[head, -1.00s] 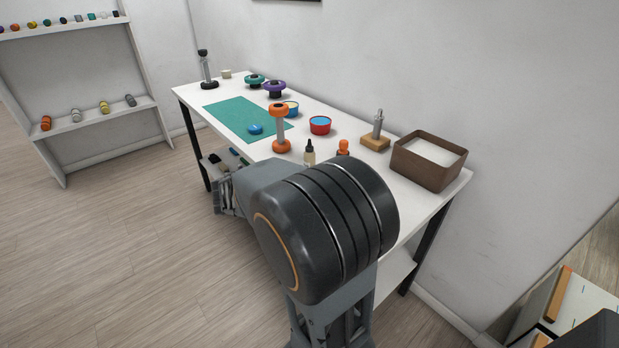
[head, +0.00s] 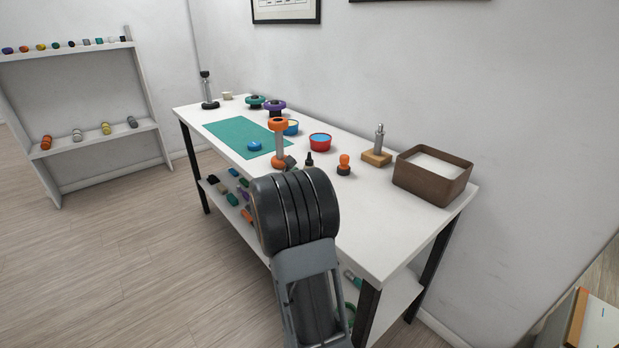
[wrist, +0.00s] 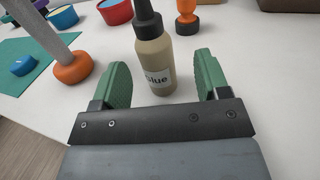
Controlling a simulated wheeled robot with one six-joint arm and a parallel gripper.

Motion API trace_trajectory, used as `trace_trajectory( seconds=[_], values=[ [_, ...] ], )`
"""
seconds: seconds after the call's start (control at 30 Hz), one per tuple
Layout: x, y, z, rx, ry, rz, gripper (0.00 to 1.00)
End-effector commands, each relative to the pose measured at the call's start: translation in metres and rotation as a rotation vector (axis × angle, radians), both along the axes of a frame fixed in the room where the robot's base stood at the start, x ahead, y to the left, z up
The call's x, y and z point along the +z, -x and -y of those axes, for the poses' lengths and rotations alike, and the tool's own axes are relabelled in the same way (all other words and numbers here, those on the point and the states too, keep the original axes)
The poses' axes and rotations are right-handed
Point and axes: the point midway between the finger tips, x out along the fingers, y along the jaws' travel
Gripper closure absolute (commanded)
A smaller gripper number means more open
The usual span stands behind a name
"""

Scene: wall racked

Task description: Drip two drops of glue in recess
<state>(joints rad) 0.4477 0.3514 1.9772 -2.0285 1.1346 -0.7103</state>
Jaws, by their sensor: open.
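The glue bottle (wrist: 152,62), tan with a dark dropper cap and a "Glue" label, stands upright on the white table in the wrist view. In the head view its dark cap (head: 309,158) shows just past my arm, with the lower part mostly hidden. My gripper (wrist: 162,66) is open, its green fingers to the left and right of the bottle with gaps on both sides. A small blue round piece (head: 254,146) lies on the green mat (head: 228,128); I cannot make out a recess in it.
An orange-ended grey post (head: 279,140) stands left of the bottle. An orange-topped stamp (head: 344,164), a red tub (head: 320,141), a wooden block with a metal post (head: 378,150) and a brown bin (head: 433,176) stand nearby. The table's front right is clear.

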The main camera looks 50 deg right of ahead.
Motion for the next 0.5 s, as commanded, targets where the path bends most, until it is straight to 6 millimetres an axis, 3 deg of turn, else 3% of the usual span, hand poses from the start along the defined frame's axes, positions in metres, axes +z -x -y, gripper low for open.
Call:
trace_trajectory(
  seconds=[0.17,0.5],
  values=[
    [0.0,-0.003,0.009,0.0,0.0,0.0,0.31],
    [-0.002,-0.013,0.049,0.0,0.0,-0.001,0.31]
  ],
)
